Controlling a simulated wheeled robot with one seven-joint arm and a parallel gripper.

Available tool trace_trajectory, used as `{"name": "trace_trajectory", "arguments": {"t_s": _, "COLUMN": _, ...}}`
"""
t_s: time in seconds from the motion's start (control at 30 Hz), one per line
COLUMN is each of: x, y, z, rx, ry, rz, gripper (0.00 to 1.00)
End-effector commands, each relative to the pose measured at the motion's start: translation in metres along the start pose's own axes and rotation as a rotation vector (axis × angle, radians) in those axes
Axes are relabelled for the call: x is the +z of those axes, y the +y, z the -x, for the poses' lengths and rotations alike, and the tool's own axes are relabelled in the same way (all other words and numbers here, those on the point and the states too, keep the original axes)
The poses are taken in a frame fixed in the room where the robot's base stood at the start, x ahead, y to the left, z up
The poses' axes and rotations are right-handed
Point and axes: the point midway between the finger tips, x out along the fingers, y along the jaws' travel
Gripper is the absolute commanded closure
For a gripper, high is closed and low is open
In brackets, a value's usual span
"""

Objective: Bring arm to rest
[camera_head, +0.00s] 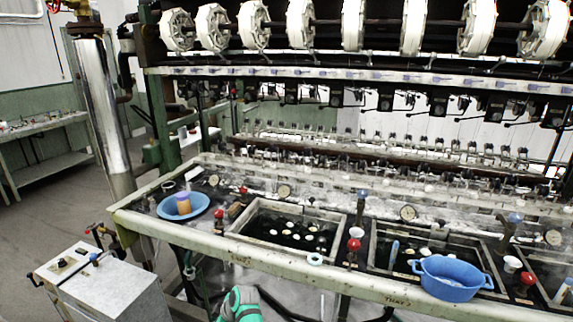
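A rounded teal and grey part of my arm (241,303) shows at the bottom edge, left of the middle. It is low, in front of the reeling bench (270,252) and below its front edge. No gripper fingers show, so I cannot see whether my gripper is open or holds anything.
The bench has dark water basins (290,232) with pale cocoons. A metal cabinet (105,290) is at lower left. Floor beyond is clear.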

Motion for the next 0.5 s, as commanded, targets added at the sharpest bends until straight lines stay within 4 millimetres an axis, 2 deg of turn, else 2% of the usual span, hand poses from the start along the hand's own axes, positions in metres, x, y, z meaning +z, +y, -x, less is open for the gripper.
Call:
{"name": "trace_trajectory", "arguments": {"t_s": 0.03, "x": 0.009, "y": -0.015, "z": -0.014, "rx": 0.019, "ry": 0.014, "rz": -0.035, "gripper": 0.47}}
{"name": "trace_trajectory", "arguments": {"t_s": 0.2, "x": 0.034, "y": -0.053, "z": -0.043, "rx": 0.104, "ry": 0.056, "rz": -0.154, "gripper": 0.47}}
{"name": "trace_trajectory", "arguments": {"t_s": 0.33, "x": 0.054, "y": -0.084, "z": -0.058, "rx": 0.171, "ry": 0.088, "rz": -0.247, "gripper": 0.47}}
{"name": "trace_trajectory", "arguments": {"t_s": 0.5, "x": 0.080, "y": -0.124, "z": -0.066, "rx": 0.263, "ry": 0.128, "rz": -0.368, "gripper": 0.47}}
